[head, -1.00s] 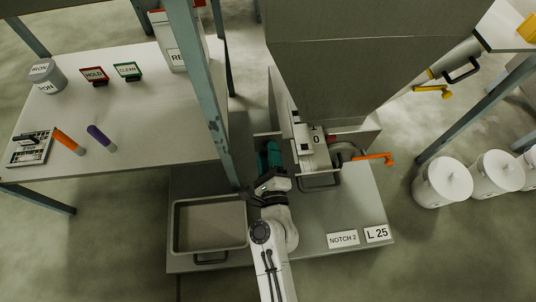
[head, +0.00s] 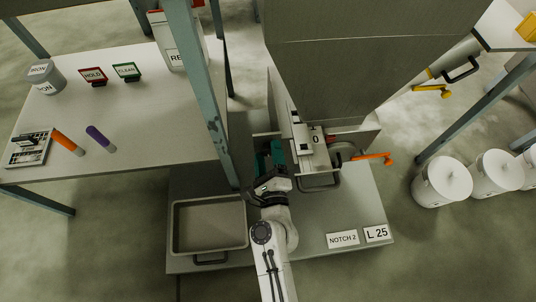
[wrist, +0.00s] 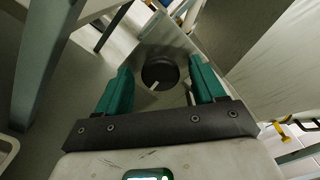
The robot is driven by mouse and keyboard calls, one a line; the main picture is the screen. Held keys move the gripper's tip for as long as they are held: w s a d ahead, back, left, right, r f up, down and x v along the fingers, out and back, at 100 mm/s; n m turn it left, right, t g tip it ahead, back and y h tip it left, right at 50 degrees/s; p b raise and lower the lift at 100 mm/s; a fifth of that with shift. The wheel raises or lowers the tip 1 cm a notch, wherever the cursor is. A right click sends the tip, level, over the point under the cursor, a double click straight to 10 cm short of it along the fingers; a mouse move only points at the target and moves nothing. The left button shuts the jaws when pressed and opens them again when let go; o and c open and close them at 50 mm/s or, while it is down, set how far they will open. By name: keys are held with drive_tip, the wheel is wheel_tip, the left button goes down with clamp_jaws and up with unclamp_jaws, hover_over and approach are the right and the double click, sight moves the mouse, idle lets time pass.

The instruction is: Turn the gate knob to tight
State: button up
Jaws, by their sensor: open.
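A round black knob (wrist: 160,72) with a white pointer line shows in the wrist view, on a grey metal plate (wrist: 148,32). The pointer line runs toward the lower left of the knob. My gripper (wrist: 160,66) is open, with one teal finger to the left of the knob and one to the right. Gaps show between the knob and both fingers, and I cannot tell how far the fingertips are from it in depth. In the head view my gripper (head: 268,156) is beside the grey hopper housing, and the knob is hidden there. No tight mark is readable.
An orange-handled lever (head: 372,158) and a metal handle (head: 318,184) lie right of my gripper. An empty tray (head: 209,200) is at the lower left. A blue-grey post (head: 203,95) stands close on the left.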

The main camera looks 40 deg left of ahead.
drive_tip(key=b+v, duration=0.2)
drive_tip(key=v, duration=0.8)
drive_tip(key=shift+s+d, duration=0.25)
drive_tip(key=shift+d, duration=0.05)
idle(0.4)
